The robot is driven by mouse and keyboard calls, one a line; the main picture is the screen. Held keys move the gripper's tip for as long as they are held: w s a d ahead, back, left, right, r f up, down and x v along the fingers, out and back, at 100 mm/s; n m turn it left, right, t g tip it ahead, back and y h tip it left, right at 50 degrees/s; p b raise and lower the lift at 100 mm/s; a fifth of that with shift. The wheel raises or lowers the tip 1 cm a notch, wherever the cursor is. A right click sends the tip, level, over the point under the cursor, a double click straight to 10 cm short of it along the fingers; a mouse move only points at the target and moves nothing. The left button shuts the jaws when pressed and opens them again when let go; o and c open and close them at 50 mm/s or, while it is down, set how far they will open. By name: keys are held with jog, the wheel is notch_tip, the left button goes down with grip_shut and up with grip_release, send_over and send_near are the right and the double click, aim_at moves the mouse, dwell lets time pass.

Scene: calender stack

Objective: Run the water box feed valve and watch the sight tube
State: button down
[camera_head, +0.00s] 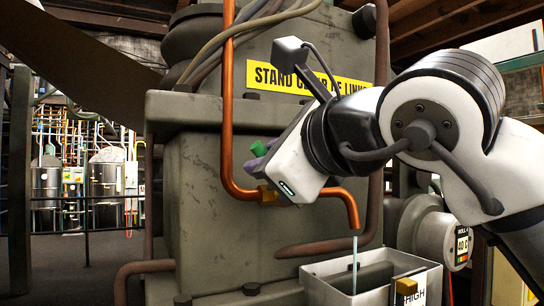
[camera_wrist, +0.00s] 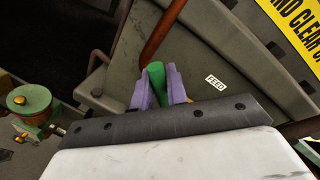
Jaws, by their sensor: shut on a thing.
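My gripper (camera_head: 262,150) has purple fingers, shut on a green handle (camera_head: 257,149) above the brass valve body (camera_head: 268,194) on the copper pipe. In the wrist view the fingers (camera_wrist: 160,92) are on either side of the green handle (camera_wrist: 156,78), left of a FEED label (camera_wrist: 215,82). The pipe's bent spout (camera_head: 352,212) points down over an open grey water box (camera_head: 327,290). A thin pale blue vertical streak (camera_head: 355,255), looking like water, runs from spout to box. A HIGH label (camera_head: 414,292) is on the box front. No sight tube or level is clearly visible.
A brass and green fitting (camera_wrist: 30,103) sits at left in the wrist view.

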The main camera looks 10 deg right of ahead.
jog(key=shift+a+f, duration=0.1)
dwell(0.5)
jog(key=c, duration=1.4)
grip_release()
jog(key=shift+c, duration=0.2)
jog(key=b+v, duration=0.3)
jog(key=v, duration=1.1)
jog(key=shift+a, duration=0.1)
